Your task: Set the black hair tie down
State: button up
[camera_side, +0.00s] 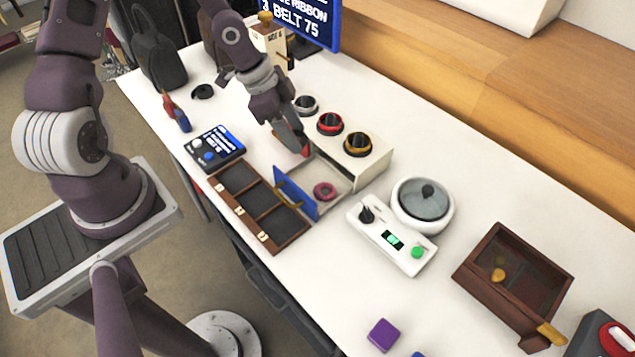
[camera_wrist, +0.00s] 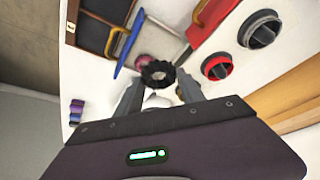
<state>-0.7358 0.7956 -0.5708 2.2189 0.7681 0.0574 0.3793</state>
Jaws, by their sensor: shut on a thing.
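The black hair tie (camera_wrist: 157,74) is a dark ruffled ring between the fingertips of my gripper (camera_wrist: 159,82) in the wrist view. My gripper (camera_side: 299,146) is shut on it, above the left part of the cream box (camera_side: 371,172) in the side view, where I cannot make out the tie. A pink hair tie (camera_side: 324,191) lies in the box's open compartment behind the blue flap (camera_side: 296,193). It also shows in the wrist view (camera_wrist: 145,61), partly behind the black tie. A red flap (camera_wrist: 207,42) stands beside my fingers.
Grey, red and yellow round ports top the box. A wooden tray (camera_side: 277,242) with several dark compartments lies in front. A white control box (camera_side: 382,263) and a lidded pot (camera_side: 450,213) stand to the right. Bare white table lies between the control box and a brown case (camera_side: 483,267).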

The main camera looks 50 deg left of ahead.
aim_at(300, 137)
jog(key=m, duration=0.2)
jog(key=w+f+m+g, duration=0.1)
jog(key=m, duration=0.1)
jog(key=f+m+g+h, duration=0.1)
jog(key=m, duration=0.1)
jog(key=shift+w+d+f, duration=0.1)
jog(key=shift+w+d, duration=0.15)
jog(key=shift+d, duration=0.15)
jog(key=shift+f+m, duration=0.4)
jog(key=shift+g, duration=0.3)
notch_tip(300, 137, down, 9)
jog(key=shift+f, duration=0.2)
jog(key=o, duration=1)
